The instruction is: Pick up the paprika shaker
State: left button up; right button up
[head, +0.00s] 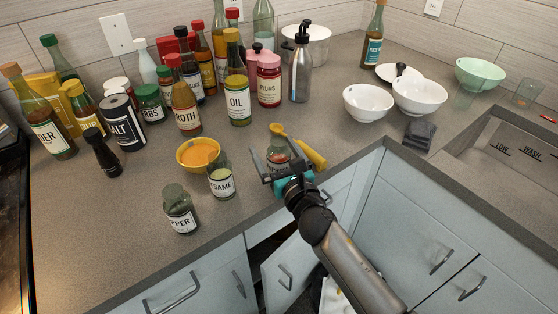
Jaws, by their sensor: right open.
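A small glass shaker with a reddish-brown content (278,149) stands on the counter near its front edge. Its label is partly hidden by my right gripper, so I cannot read it as paprika. My right gripper (277,163) is open at this shaker, with its fingers reaching toward it from the front. I cannot tell whether they touch it. My left gripper is not in view.
A sesame shaker (221,180) and a pepper shaker (180,211) stand to the left, beside an orange bowl (198,153). A yellow-handled utensil (310,154) lies close on the right. Bottles crowd behind. White bowls (368,102) stand farther right.

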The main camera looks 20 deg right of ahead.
jog(key=shift+c, duration=0.2)
grip_shut()
dwell(0.5)
